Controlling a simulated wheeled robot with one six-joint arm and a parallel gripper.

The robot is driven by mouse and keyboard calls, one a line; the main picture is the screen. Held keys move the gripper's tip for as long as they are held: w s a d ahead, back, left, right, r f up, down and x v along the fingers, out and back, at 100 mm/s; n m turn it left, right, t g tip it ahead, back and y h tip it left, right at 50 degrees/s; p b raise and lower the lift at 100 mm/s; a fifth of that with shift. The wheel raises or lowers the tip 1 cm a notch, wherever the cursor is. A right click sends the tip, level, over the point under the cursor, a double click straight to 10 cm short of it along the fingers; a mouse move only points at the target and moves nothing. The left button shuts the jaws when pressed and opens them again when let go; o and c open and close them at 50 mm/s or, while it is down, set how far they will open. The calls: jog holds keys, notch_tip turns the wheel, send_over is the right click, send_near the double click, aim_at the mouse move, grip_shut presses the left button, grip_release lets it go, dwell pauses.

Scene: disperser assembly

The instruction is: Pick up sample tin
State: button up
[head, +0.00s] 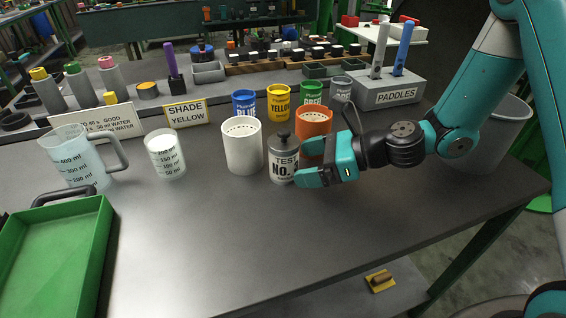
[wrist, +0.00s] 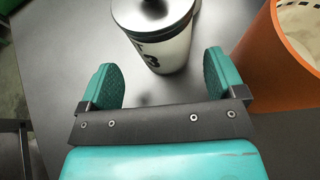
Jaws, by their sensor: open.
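The sample tin (head: 283,160) is a small grey and white can with a dark knobbed lid and the label "TEST No."; it stands upright on the dark bench, right of the white cup. My gripper (head: 307,162) is open at its right side in the head view. In the wrist view the tin (wrist: 163,45) stands just beyond the fingertips of my gripper (wrist: 158,75), roughly centred between them. The fingers do not visibly touch it. Part of the tin's label is cut off by my gripper in the head view.
An orange cup (head: 315,124) stands close behind my gripper, and it shows right of the fingers in the wrist view (wrist: 262,62). A white cup (head: 243,150) is close left of the tin. Pigment cans stand behind. The bench front is clear beside a green tray (head: 104,235).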

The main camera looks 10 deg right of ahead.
aim_at(286, 166)
jog(key=x, duration=0.5)
jog(key=shift+w+f, duration=0.2)
jog(key=shift+w, duration=0.05)
jog(key=c, duration=1.2)
